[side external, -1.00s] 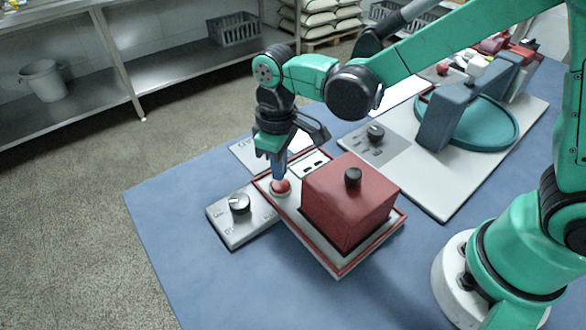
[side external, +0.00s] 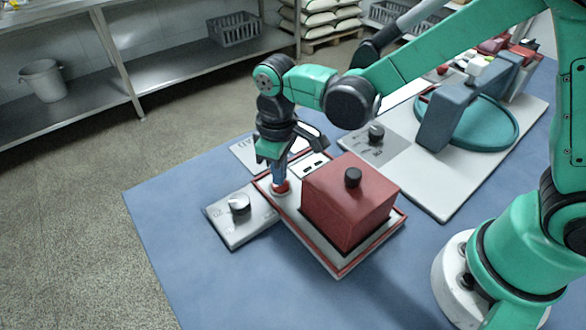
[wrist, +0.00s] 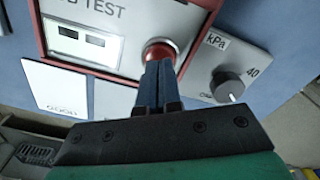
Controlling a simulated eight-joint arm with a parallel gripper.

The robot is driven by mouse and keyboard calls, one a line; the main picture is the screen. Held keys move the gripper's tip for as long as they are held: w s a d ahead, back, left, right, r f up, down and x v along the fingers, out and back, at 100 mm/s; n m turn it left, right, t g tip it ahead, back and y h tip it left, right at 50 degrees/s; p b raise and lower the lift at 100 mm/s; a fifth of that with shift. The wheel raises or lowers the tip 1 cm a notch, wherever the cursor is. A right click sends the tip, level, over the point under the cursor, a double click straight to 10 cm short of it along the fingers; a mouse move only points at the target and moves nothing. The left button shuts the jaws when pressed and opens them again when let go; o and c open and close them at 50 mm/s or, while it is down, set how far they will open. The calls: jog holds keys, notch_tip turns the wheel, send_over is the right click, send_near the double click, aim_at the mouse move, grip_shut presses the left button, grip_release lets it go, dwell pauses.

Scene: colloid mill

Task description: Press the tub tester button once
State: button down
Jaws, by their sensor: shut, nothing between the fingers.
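The tub tester is a light panel with a red border (side external: 345,269), a red box (side external: 350,205) with a black knob on top, and a red button (side external: 282,187) at its left end. The button also shows in the wrist view (wrist: 159,50), close to the panel's "TEST" lettering. My gripper (side external: 281,181) is shut and empty, pointing down with its fingertips at the button. In the wrist view, the blue fingers (wrist: 158,68) meet the button's near edge and hide part of it. I cannot tell how far the button is pressed in.
A grey dial plate marked kPa (wrist: 228,68), with a black knob (side external: 239,205), lies left of the tester. The tester's small display (wrist: 82,40) is near the button. A teal round tray (side external: 490,138) with a blue-grey block stands at the back right. The blue mat's front left is clear.

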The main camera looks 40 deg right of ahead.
jog(key=shift+f, duration=0.5)
dwell(0.4)
jog(key=shift+r, duration=3.75)
jog(key=shift+r, duration=1.1)
dwell(1.3)
jog(key=shift+d, duration=0.1)
jog(key=s+d+m+t, duration=0.3)
jog(key=d, duration=0.2)
jog(key=s+d+r+m+t, duration=0.1)
jog(key=s+d+m+t, duration=0.1)
jog(key=d, duration=0.4)
jog(key=shift+s+d+r+m+t, duration=0.3)
jog(key=shift+s+m+t, duration=0.15)
jog(key=shift+t, duration=0.65)
